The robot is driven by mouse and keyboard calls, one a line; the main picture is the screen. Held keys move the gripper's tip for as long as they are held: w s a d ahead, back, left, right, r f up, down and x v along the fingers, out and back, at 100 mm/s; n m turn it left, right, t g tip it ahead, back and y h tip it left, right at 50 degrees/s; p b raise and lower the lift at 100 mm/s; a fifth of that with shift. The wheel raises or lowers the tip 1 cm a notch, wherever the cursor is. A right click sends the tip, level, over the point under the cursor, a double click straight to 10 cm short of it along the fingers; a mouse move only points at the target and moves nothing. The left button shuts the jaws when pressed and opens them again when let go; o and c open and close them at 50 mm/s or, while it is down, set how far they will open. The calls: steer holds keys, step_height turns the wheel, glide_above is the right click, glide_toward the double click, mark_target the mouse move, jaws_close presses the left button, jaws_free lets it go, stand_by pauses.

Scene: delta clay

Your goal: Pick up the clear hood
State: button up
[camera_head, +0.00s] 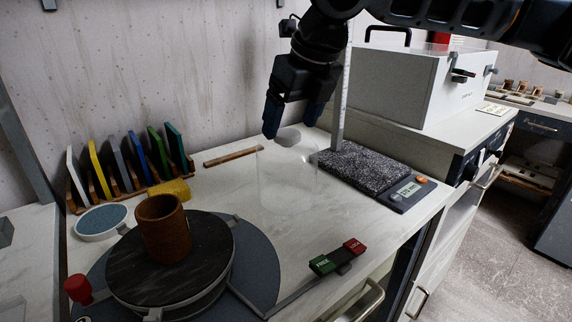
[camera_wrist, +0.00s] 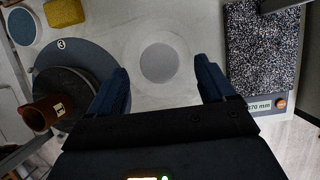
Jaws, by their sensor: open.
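The clear hood (camera_head: 287,178) stands on the pale worktop. It is a nearly invisible see-through shape with a grey round top. In the wrist view the hood (camera_wrist: 160,62) shows as a grey disc inside a faint pale ring. My gripper (camera_head: 292,120) is open, with its dark blue fingers pointing down just above the hood's top. In the wrist view the fingers of my gripper (camera_wrist: 163,75) stand apart on either side, with the grey disc between and slightly beyond them. Whether they touch the hood is unclear.
A speckled dark slab (camera_head: 362,168) with a display lies right of the hood, beside an upright post. A turntable (camera_head: 185,270) carrying a brown cylinder (camera_head: 163,228) stands front left. A red and green switch (camera_head: 337,259) is at the front. Coloured plates (camera_head: 125,168) stand in a rack at left.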

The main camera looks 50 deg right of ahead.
steer(key=shift+x, duration=1.25)
steer(key=shift+c, duration=0.5)
jaws_close()
steer(key=shift+r, duration=0.15)
